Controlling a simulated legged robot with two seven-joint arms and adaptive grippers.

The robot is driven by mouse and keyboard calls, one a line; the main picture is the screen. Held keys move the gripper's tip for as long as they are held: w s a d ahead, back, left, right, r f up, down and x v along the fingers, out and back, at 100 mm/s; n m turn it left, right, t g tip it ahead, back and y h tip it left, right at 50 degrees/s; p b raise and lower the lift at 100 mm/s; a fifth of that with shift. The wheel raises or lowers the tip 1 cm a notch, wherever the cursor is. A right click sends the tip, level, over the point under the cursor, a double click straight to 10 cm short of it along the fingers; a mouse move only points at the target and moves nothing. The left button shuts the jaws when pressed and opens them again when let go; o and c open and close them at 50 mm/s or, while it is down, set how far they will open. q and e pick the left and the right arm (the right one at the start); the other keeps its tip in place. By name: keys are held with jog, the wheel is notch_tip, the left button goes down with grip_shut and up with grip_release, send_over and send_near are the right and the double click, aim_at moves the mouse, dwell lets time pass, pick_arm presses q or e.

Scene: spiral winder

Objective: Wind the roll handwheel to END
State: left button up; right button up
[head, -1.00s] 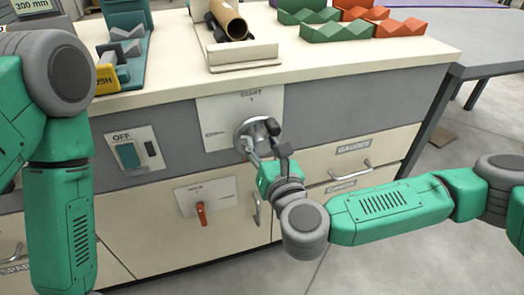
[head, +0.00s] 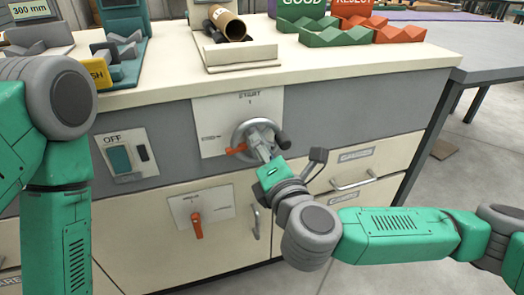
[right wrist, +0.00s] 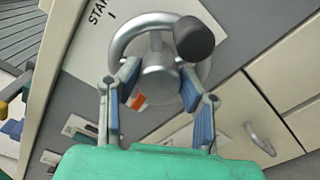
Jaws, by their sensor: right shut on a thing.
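The roll handwheel (head: 242,131) is a silver wheel with a dark knob (head: 283,140) on its lower right side. It stands on a white plate (head: 208,112) marked START on the cabinet front. An orange pointer (head: 236,150) shows at its lower left. No END mark is readable. My right gripper (head: 262,148) is at the wheel's middle. In the right wrist view its blue-padded fingers (right wrist: 158,92) close around the silver hub (right wrist: 155,76), with the wheel's knob (right wrist: 193,38) above the right finger. My left arm enters at the left; its gripper is out of view.
An OFF switch panel (head: 126,155) and a red-orange lever (head: 197,226) sit left of and below the wheel. Drawers with handles (head: 352,181) are at the right. The bench top (head: 330,62) carries a cardboard tube (head: 227,22) and GOOD and REJECT trays.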

jog(key=shift+f+m, duration=0.3)
jog(key=shift+m, duration=0.3)
jog(key=shift+d, duration=0.1)
jog(key=o, duration=1.1)
jog(key=shift+r, duration=0.15)
jog(key=v, duration=1.2)
